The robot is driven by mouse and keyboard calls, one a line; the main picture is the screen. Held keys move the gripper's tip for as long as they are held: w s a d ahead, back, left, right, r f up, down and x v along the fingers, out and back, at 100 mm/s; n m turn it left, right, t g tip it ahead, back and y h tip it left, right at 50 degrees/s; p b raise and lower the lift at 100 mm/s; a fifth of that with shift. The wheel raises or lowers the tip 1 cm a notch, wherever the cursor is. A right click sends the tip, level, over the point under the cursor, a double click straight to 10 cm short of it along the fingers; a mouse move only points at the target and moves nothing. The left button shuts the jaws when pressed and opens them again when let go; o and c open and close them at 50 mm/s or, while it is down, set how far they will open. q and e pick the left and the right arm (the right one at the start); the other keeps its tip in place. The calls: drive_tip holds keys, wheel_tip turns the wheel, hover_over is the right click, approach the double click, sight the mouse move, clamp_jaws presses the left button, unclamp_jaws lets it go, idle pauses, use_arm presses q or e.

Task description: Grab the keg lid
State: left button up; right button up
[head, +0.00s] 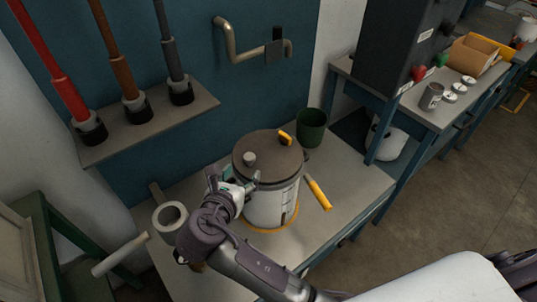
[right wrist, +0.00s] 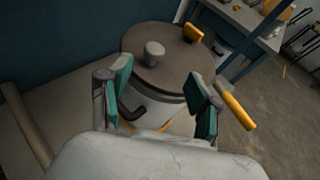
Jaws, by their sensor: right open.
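The keg (head: 268,208) is a white upright pot standing on a grey bench. Its keg lid (head: 272,146) is a round dark brown disc on top, with a grey knob (head: 249,159) near its left side and a yellow tab (head: 285,138) at the far edge. My right gripper (head: 233,183) is at the near left of the keg, open and empty. In the right wrist view its teal-padded fingers stand apart, with the lid (right wrist: 170,70) and knob (right wrist: 154,51) beyond them. Contact with the keg cannot be told. My left gripper is not in view.
A yellow handle (head: 319,193) sticks out right of the keg. A dark green cup (head: 311,128) stands behind it. A grey ring-ended part (head: 170,216) lies at left. A shelf (head: 150,127) with three rods hangs above left. The bench is clear at right.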

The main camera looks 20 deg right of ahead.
sight(247, 161)
drive_tip(key=x, duration=0.4)
drive_tip(key=shift+w+f, duration=0.2)
drive_tip(key=x, duration=0.5)
drive_tip(key=shift+w+a+f, duration=0.2)
drive_tip(key=shift+w, duration=0.05)
clamp_jaws()
